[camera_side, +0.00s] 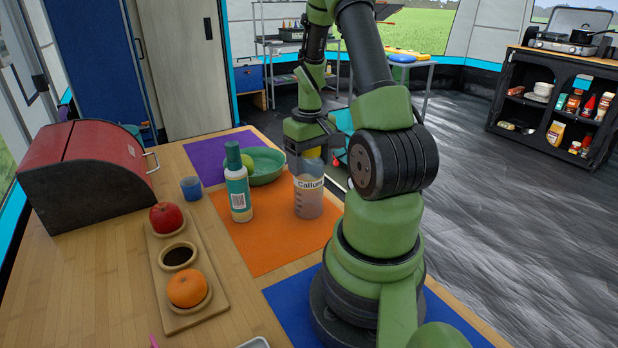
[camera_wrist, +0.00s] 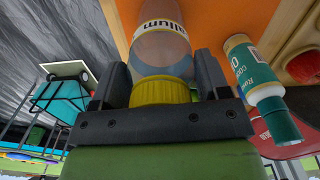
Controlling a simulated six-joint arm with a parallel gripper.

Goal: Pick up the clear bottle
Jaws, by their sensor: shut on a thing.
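The clear bottle (camera_side: 309,197) stands upright on the orange mat (camera_side: 270,243) in the side view. It has a white label reading "Gallium" and a yellow cap. My gripper (camera_side: 310,153) is above it, with its fingers at the bottle's top. In the wrist view, the clear bottle (camera_wrist: 163,52) has its yellow cap (camera_wrist: 162,91) between the two fingers of my gripper (camera_wrist: 158,85), which is shut on it. Whether the bottle's base touches the mat cannot be told for sure.
A white bottle with a green cap (camera_side: 238,188) stands close left of the clear bottle. Behind are a green bowl (camera_side: 268,176) and a blue cup (camera_side: 191,188). A wooden tray (camera_side: 205,255) holds an apple and an orange. A red-lidded bread box (camera_side: 85,150) is at left.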

